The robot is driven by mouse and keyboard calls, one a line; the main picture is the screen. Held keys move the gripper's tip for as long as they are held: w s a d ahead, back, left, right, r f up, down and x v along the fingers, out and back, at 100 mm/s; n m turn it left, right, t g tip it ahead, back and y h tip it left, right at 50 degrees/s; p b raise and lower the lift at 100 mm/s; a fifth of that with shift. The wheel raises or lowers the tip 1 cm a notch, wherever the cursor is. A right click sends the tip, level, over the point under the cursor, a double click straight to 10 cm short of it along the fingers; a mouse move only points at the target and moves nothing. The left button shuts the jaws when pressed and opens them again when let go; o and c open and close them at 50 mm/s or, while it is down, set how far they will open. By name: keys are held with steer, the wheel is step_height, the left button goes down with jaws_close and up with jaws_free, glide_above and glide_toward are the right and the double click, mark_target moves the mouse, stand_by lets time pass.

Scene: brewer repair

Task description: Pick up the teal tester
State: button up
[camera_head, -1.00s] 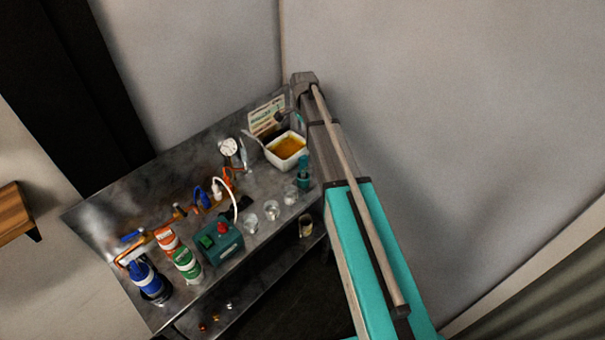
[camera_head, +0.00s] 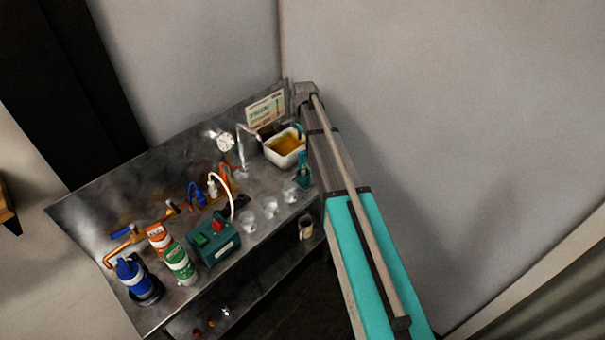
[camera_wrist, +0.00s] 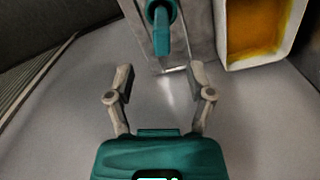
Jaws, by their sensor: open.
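The teal tester (camera_head: 303,172) stands at the right end of the metal bench in the head view, close beside my arm. A teal upright piece with a rounded top, which looks like the tester (camera_wrist: 161,32), shows at the top middle of the wrist view. My gripper (camera_wrist: 160,78) is open and empty. Its two fingers are spread, and the teal piece lies beyond the fingertips, roughly in line with the gap. In the head view my gripper is mostly hidden by my arm.
A white basin of amber liquid (camera_head: 276,157) is close by the tester and shows at the wrist view's upper right (camera_wrist: 235,62). Several clear cups (camera_head: 270,208), a teal switch box (camera_head: 222,250), a green can (camera_head: 180,264) and a blue grinder-like item (camera_head: 132,274) stand leftward.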

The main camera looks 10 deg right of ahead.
mark_target(303, 152)
steer(key=shift+f+b, duration=0.3)
steer(key=shift+f, duration=0.25)
steer(key=shift+f+b, duration=2.6)
jaws_close()
